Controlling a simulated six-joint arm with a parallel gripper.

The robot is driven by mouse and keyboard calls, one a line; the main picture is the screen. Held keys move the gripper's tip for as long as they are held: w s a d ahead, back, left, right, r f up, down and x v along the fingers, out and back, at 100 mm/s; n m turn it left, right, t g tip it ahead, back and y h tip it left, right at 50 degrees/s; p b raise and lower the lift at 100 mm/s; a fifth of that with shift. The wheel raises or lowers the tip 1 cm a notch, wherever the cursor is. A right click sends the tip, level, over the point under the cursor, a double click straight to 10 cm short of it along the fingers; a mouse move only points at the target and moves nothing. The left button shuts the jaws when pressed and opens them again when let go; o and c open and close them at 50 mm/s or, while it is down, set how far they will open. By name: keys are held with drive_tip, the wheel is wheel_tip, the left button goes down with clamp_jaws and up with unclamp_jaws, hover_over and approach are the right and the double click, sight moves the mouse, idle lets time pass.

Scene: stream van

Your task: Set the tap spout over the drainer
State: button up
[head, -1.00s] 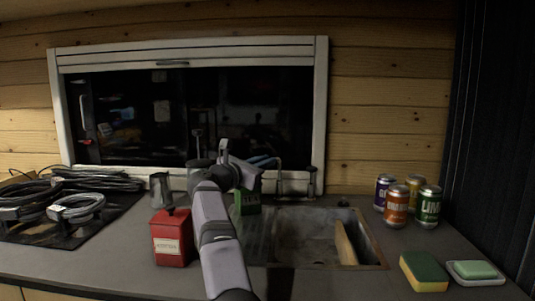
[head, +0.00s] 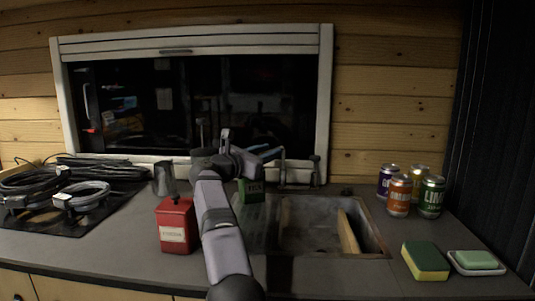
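The thin grey tap (head: 283,168) stands at the back of the sink (head: 310,228), in front of the window frame. Its spout is small and dark here, so its exact direction is hard to tell. The ribbed drainer (head: 257,232) is left of the sink basin, partly behind my arm. My gripper (head: 268,152) points right, with its bluish fingertips close to the left side of the tap's upright part. I cannot tell whether they touch it, or how far apart the fingers are.
A green box (head: 251,190) stands just below my gripper at the back. A red tin (head: 176,226) is left of my arm, with a metal jug (head: 163,178) behind it. A brown board (head: 348,233) leans in the basin. Several cans (head: 398,195) and a sponge (head: 425,261) are at right.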

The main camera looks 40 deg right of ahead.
drive_tip(key=shift+r+p, duration=4.5)
drive_tip(key=shift+r, duration=0.35)
